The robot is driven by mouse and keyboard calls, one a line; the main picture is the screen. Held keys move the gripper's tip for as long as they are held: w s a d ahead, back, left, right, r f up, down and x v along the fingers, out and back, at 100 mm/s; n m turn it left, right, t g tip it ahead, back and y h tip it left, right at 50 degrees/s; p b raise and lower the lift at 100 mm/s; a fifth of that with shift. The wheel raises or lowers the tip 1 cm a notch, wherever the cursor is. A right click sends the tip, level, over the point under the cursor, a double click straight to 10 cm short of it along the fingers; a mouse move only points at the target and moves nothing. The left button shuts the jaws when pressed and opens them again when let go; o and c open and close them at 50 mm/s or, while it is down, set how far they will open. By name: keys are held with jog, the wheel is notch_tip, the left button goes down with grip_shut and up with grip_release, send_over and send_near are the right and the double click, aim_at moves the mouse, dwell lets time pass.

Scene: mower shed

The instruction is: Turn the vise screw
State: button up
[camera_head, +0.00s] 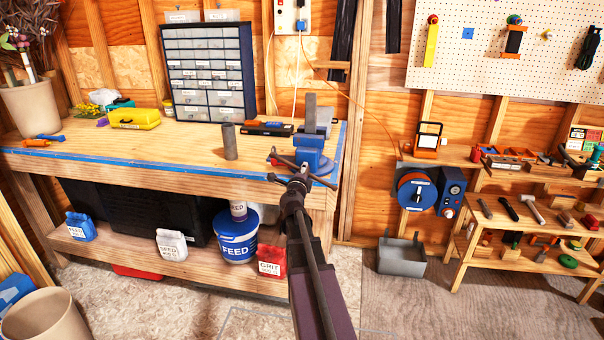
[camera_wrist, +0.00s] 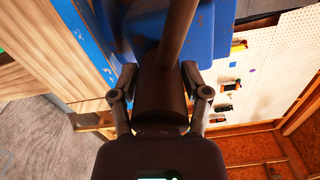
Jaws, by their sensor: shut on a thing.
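The blue vise (camera_head: 312,148) is at the right front corner of the workbench, with an upright grey bar or cylinder rising at its jaws. Its body also shows blue at the top of the wrist view (camera_wrist: 208,40). My gripper (camera_head: 297,176) is at the front of the vise, shut on the vise screw's dark round head (camera_wrist: 160,98). In the wrist view my gripper (camera_wrist: 159,74) has one finger on each side of that head. A dark handle bar (camera_wrist: 181,28) runs up and slightly right from the head. My arm and gripper hide part of the screw in the head view.
The workbench (camera_head: 185,140) holds a grey cylinder (camera_head: 229,141), a drawer cabinet (camera_head: 209,70) and a yellow case (camera_head: 135,118). Below are a FEED bucket (camera_head: 236,238) and several containers. A grey bin (camera_head: 402,256) stands on the floor right of the bench.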

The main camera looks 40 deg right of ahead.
jog(key=shift+w+d+r+n, duration=0.2)
jog(key=shift+d+n, duration=0.1)
jog(key=shift+d, duration=0.2)
dwell(0.3)
jog(key=o, duration=1.1)
jog(key=shift+s, duration=0.1)
jog(key=shift+c, duration=0.2)
jog(key=shift+s+a+f, duration=0.15)
jog(key=shift+a+f, duration=0.05)
jog(key=shift+a, duration=0.05)
jog(key=shift+s+a, duration=0.15)
jog(key=v, duration=1.1)
jog(key=shift+a, duration=0.25)
jog(key=shift+s, duration=0.1)
